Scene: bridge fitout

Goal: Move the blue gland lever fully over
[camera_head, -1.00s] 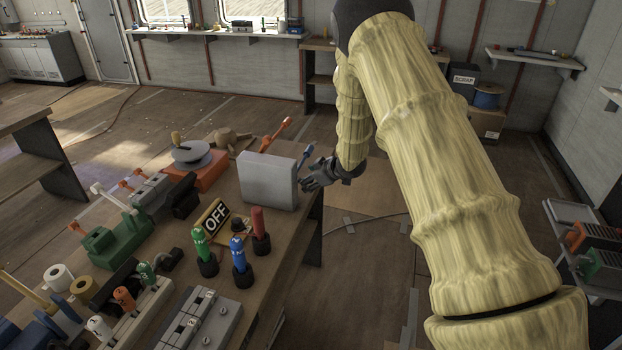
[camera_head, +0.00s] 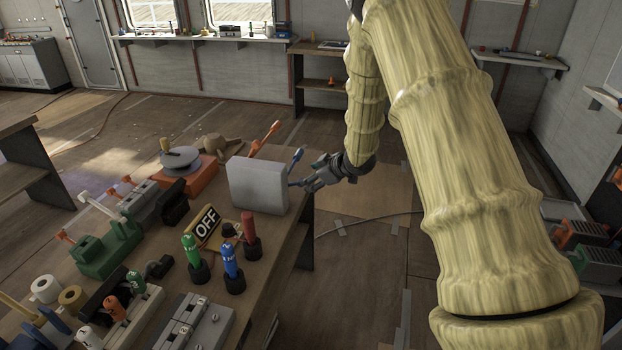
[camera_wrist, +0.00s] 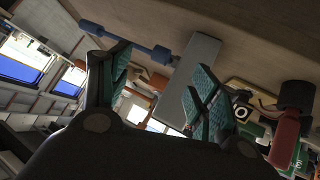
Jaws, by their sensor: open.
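The blue gland lever (camera_head: 297,155) stands up at a slant behind the right side of a grey box (camera_head: 258,186) on the bench. In the wrist view the lever (camera_wrist: 125,42) crosses above the fingers, close to the left fingertip; touch cannot be told. The grey box (camera_wrist: 203,65) shows beside it. My gripper (camera_head: 298,183) is just right of the box, below the lever's top, pointing left. In the wrist view my gripper (camera_wrist: 157,75) has its teal-padded fingers spread with nothing between them.
An orange lever (camera_head: 266,136) stands behind the box. An OFF sign (camera_head: 207,226) and green (camera_head: 193,252), blue (camera_head: 231,262) and red (camera_head: 249,230) handles stand in front. An orange-based winch (camera_head: 185,175) is to the left. Floor right of the bench is open.

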